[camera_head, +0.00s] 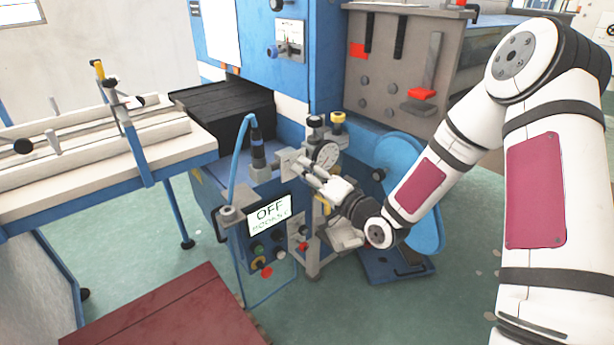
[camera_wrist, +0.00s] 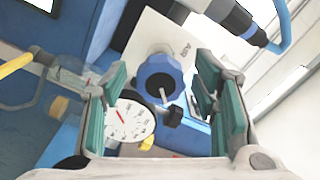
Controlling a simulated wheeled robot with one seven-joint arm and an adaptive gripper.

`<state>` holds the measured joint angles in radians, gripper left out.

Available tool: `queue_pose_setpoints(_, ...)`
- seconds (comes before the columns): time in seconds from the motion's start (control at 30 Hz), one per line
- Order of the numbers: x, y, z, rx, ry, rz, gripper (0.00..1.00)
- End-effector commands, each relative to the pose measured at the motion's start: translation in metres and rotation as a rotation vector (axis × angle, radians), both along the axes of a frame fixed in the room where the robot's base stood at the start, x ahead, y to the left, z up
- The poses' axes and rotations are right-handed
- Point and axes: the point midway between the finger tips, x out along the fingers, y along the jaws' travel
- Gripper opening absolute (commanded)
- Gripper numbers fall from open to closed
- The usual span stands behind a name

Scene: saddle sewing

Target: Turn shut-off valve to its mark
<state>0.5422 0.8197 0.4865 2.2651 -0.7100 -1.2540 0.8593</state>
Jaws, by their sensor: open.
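In the wrist view the shut-off valve appears to be the round blue fitting (camera_wrist: 158,77) in front of a white lettered plate (camera_wrist: 160,38). No contact is visible, and I cannot tell the depth gap. I cannot make out the mark. In the head view my gripper (camera_head: 310,172) is at the white plate, and the valve cannot be made out clearly there.
A dial gauge (camera_head: 326,154) stands close beside my gripper; it also shows near the left finger in the wrist view (camera_wrist: 130,122). A control box with an "OFF" display (camera_head: 269,213) and a blue hose (camera_head: 238,150) are close by. A blue wheel (camera_head: 412,165) stands to the right.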

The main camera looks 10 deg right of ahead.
Motion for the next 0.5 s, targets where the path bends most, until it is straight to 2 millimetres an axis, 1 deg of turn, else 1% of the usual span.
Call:
queue_pose_setpoints(0.13, 0.0057, 0.0037, -0.0001, 0.0, 0.0, 0.001, 0.54)
queue_pose_setpoints(0.37, 0.0063, 0.0039, 0.0001, 0.0, 0.0, 0.001, 0.54)
queue_pose_setpoints(0.4, 0.0062, 0.0039, 0.0001, 0.0, 0.0, 0.001, 0.52)
queue_pose_setpoints(0.47, 0.0062, 0.0039, 0.0001, 0.0, 0.0, 0.0, 0.38)
queue_pose_setpoints(0.5, 0.0061, 0.0038, 0.0001, 0.0, 0.0, 0.0, 0.29)
